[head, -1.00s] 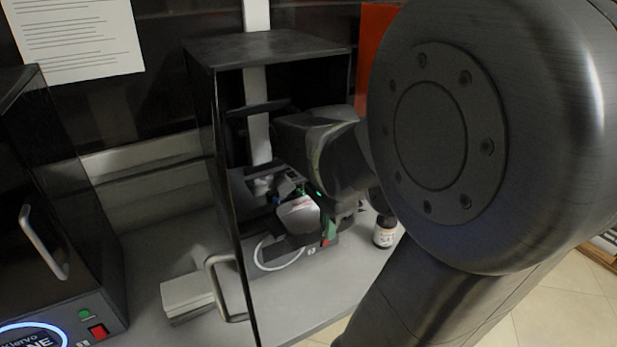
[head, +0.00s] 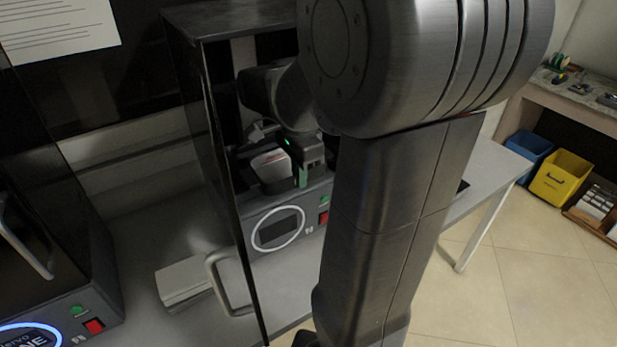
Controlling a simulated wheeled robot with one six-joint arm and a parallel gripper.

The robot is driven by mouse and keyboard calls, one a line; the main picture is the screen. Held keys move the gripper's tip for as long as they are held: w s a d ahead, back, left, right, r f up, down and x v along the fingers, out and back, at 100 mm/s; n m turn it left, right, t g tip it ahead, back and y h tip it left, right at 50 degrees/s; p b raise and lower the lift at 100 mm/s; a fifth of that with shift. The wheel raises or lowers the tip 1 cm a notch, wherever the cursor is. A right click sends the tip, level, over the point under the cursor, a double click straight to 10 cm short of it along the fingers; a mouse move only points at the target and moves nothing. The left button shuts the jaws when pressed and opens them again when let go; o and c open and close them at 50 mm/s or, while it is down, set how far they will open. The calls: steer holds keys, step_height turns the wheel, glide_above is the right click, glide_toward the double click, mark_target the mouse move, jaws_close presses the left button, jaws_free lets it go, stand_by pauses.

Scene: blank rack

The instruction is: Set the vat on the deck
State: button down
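The vat (head: 270,163) is a small dark tray with a pale grey top face. It is inside the open printer, just above the deck, the top of the printer's base (head: 312,192). My gripper (head: 300,175), with a green finger pad, is at the vat's right side and appears shut on it. The far finger is hidden. I cannot tell whether the vat's underside touches the deck. My own arm hides the right side of the printer.
The printer's dark door (head: 222,190) with its grey handle (head: 229,285) stands open at the left. A second printer (head: 45,270) is at the far left. A pale box (head: 183,282) lies on the bench between them. Blue (head: 529,150) and yellow (head: 562,178) bins are on the right.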

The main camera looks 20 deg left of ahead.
mark_target(276, 157)
steer(key=w+a, duration=0.2)
steer(key=w+a+p, duration=0.1)
steer(key=w+a, duration=0.1)
steer(key=a, duration=0.1)
steer(key=w+a, duration=0.3)
steer(key=shift+a+r, duration=0.15)
steer(key=shift+f, duration=0.3)
steer(key=shift+f+b, duration=0.55)
steer(key=shift+f, duration=0.35)
steer(key=shift+f, duration=0.1)
steer(key=c, duration=1.6)
jaws_free()
steer(key=shift+o, duration=0.2)
